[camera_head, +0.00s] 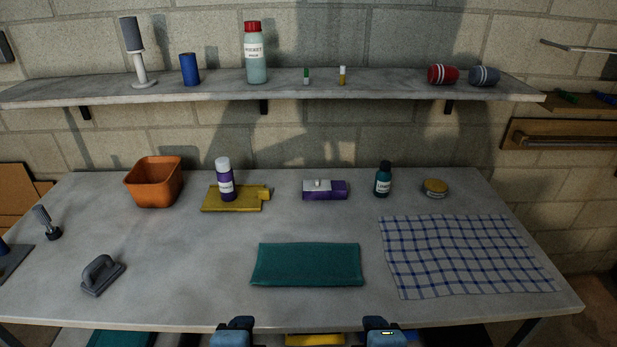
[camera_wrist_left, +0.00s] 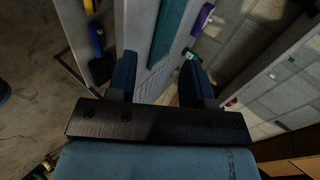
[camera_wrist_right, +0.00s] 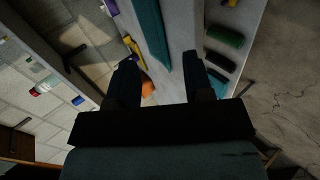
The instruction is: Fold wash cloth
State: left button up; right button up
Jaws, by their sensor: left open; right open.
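A blue-and-white checked cloth (camera_head: 462,255) lies spread flat on the right part of the table. A teal cloth (camera_head: 307,264) lies as a neat flat rectangle at the table's front middle, apart from the checked cloth. Teal also shows in the left wrist view (camera_wrist_left: 169,33) and right wrist view (camera_wrist_right: 151,32). My left gripper (camera_wrist_left: 160,68) is open and empty. My right gripper (camera_wrist_right: 160,70) is open and empty. In the head view, only blue parts of my arms show at the table's front edge, clear of both cloths.
An orange tub (camera_head: 154,185), a purple bottle (camera_head: 225,186) by a yellow cloth (camera_head: 231,204), a purple box (camera_head: 325,190), a dark bottle (camera_head: 383,178) and a tin (camera_head: 435,188) stand behind. A grey scrubber (camera_head: 102,274) lies front left. A shelf (camera_head: 215,88) hangs above.

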pick_arm(q)
jog(key=s+a+f+n+h+p, duration=0.1)
jog(key=s+a+f+n+p, duration=0.2)
jog(key=f+n, duration=0.3)
jog(key=s+a+f+n+h+p, duration=0.1)
jog(key=s+a+f+n+p, duration=0.3)
jog(key=n, duration=0.4)
notch_tip(320, 180, down, 2)
jog(key=shift+s+a+f+n+h, duration=0.1)
jog(key=shift+s+a+n+h, duration=0.25)
jog(key=shift+a, duration=0.5)
pick_arm(e)
jog(key=s+d+f+m+y, duration=0.1)
jog(key=s+d+f+m, duration=0.2)
jog(key=f+m, duration=0.3)
jog(key=s+d+f+m+y, duration=0.1)
jog(key=s+d+f+m, duration=0.3)
jog(key=m, duration=0.4)
notch_tip(320, 180, down, 2)
jog(key=shift+s+d+f+m+y, duration=0.1)
jog(key=shift+s+d+m+y, duration=0.25)
jog(key=shift+d, duration=0.5)
